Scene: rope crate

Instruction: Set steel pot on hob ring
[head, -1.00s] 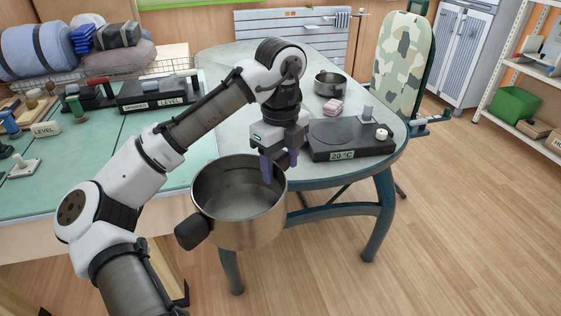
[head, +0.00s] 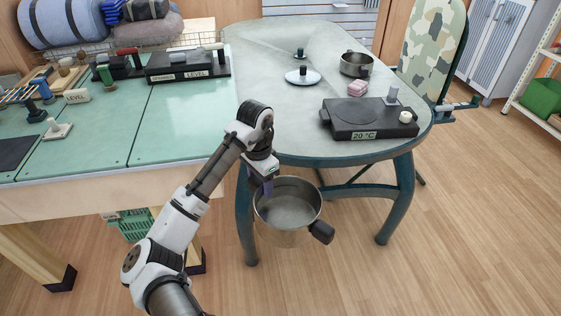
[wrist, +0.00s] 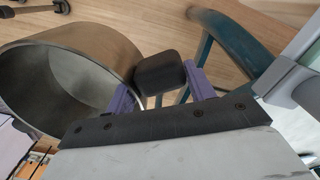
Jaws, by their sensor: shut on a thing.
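The steel pot (head: 288,234) is open-topped and looks empty. It hangs upright in the air before the table's near edge, with one black handle out to the right. My gripper (head: 265,187) is at the pot's left rim. In the wrist view my gripper (wrist: 163,82) has its purple fingers shut on the pot's other black handle (wrist: 160,72), beside the pot's wall (wrist: 112,42). The hob (head: 372,121) is a dark box reading 20 °C on the table, up and right of the pot. Its round hob ring (head: 357,109) is bare.
The grey table (head: 290,128) also holds a smaller pot (head: 356,65), a pink block (head: 358,89) and a white knobbed lid (head: 302,78). A green-topped bench (head: 185,125) with tools stands at left. Open floor lies to the right.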

